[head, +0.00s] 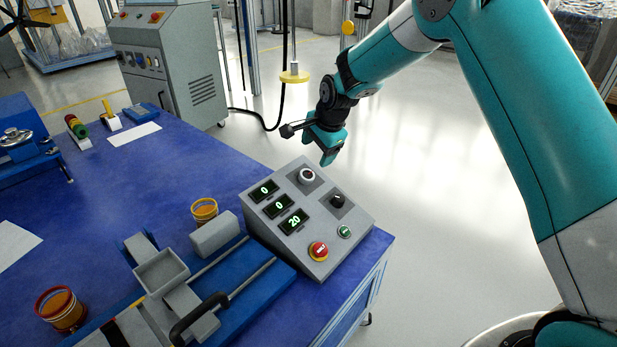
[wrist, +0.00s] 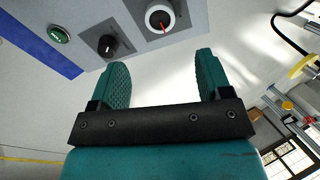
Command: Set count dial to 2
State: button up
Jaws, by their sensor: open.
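A grey sloped control box (head: 348,229) stands at the blue table's right corner. It carries a white-rimmed dial (head: 307,176) and a black knob (head: 337,201); I cannot tell which is the count dial. Three displays read 0 (head: 264,190), 0 (head: 278,206) and 20 (head: 293,221). My gripper (head: 329,158) is in the air behind the box's far edge, apart from it. In the wrist view my gripper (wrist: 162,65) is open and empty. Beyond its fingertips are the white-rimmed dial (wrist: 160,18), with a red pointer, and the black knob (wrist: 107,45).
A red button (head: 318,250) and a green button (head: 344,231) sit low on the box. A blue rail fixture (head: 255,292) and an amber cup (head: 204,209) stand to its left. A yellow disc (head: 294,77) hangs behind my gripper.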

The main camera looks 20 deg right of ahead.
aim_at(308, 174)
jog(key=b+x, duration=0.2)
jog(key=x, duration=0.8)
jog(key=shift+w+f, duration=0.15)
jog(key=shift+f, duration=0.15)
jog(key=c, duration=0.9)
